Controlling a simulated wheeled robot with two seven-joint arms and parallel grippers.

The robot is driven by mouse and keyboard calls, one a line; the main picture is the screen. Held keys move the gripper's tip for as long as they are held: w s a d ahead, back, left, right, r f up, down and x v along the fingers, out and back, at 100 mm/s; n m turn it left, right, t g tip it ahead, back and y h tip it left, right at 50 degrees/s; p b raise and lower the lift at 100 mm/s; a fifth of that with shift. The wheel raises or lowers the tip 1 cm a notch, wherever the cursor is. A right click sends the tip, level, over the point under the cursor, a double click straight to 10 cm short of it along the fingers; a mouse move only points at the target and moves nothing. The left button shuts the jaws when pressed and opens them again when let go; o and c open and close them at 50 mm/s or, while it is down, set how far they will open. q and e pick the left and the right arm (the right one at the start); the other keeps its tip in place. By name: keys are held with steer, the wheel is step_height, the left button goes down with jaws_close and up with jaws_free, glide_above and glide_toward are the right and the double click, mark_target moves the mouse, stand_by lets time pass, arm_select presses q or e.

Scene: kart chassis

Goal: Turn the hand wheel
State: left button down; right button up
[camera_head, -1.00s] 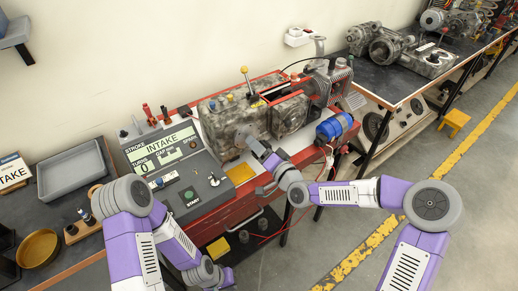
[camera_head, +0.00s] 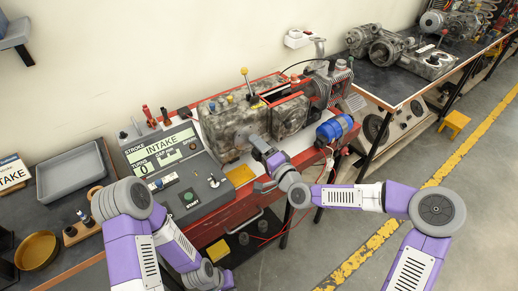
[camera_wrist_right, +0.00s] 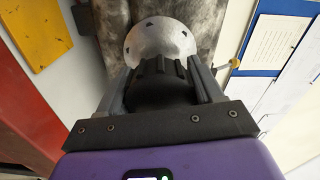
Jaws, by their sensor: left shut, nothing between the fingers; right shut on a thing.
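The hand wheel shows in the right wrist view as a silvery round disc (camera_wrist_right: 158,42) with a dark ribbed knob (camera_wrist_right: 160,85) in front of it, on the side of the grey engine block (camera_head: 222,130). My right gripper (camera_wrist_right: 160,72) is shut on the knob, one finger on each side. In the head view this right gripper (camera_head: 256,143) reaches the block's front face and largely hides the wheel. My left gripper (camera_head: 224,279) is low at the bottom edge, shut, empty and apart from the bench. The display (camera_head: 160,150) reads STROKE INTAKE and TURNS 0.
A console with a green START button (camera_head: 191,197) stands left of the block. A yellow pad (camera_head: 240,175) and a blue cylinder (camera_head: 335,128) lie near my right arm. A grey tray (camera_head: 72,172) and a brass bowl (camera_head: 38,248) are at left.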

steer(key=shift+f, duration=0.1)
steer(key=o, duration=1)
steer(key=p+v, duration=0.1)
steer(key=v, duration=0.6)
steer(key=shift+s+d+p, duration=0.2)
steer(key=shift+s+p, duration=0.05)
steer(key=shift+p, duration=0.05)
